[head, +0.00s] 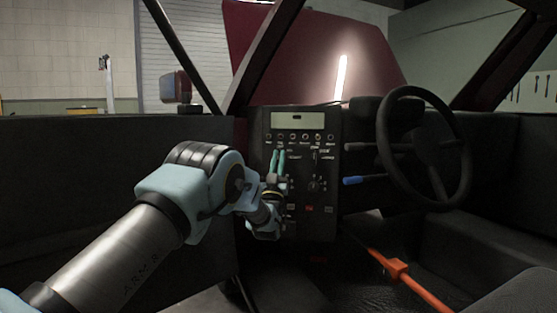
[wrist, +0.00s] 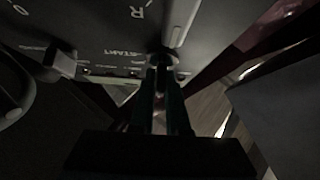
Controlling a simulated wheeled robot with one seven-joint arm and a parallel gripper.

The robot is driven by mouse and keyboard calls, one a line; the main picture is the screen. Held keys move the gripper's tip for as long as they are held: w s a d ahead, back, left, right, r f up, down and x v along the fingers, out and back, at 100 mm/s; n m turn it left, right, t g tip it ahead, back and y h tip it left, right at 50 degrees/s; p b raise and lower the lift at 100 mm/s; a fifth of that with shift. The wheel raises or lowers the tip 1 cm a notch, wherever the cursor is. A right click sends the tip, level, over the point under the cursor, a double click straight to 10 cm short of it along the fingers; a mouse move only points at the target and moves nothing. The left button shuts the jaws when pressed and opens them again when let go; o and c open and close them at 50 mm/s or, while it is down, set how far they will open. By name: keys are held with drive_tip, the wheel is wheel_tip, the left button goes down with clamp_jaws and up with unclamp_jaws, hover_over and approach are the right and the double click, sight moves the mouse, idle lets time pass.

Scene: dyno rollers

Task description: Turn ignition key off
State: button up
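The dark control panel (head: 313,185) stands upright in the middle of the car's dashboard, with a small display at its top. My gripper (head: 279,155) points up at the panel's left part, its two teal fingers nearly parallel with a narrow gap. In the wrist view, my gripper (wrist: 163,72) has its fingertips at a small dark round-ended piece, likely the ignition key (wrist: 163,58), beside the START lettering. The tips overlap its lower part, and I cannot tell whether they press on it. The key is hidden or too small in the head view.
A steering wheel (head: 424,147) and a blue-tipped lever (head: 362,180) are right of the panel. An orange-red lever (head: 398,268) rises from the floor. A square knob (wrist: 60,60) sits left of the fingers in the wrist view. A roll-cage bar (head: 262,58) slants above the panel.

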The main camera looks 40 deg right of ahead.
drive_tip(key=shift+o, duration=1.4)
drive_tip(key=shift+w+f, duration=0.1)
drive_tip(key=shift+f, duration=0.25)
drive_tip(key=shift+o, duration=0.3)
drive_tip(key=shift+r, duration=0.1)
drive_tip(key=v, duration=1)
drive_tip(key=shift+a+f, duration=0.25)
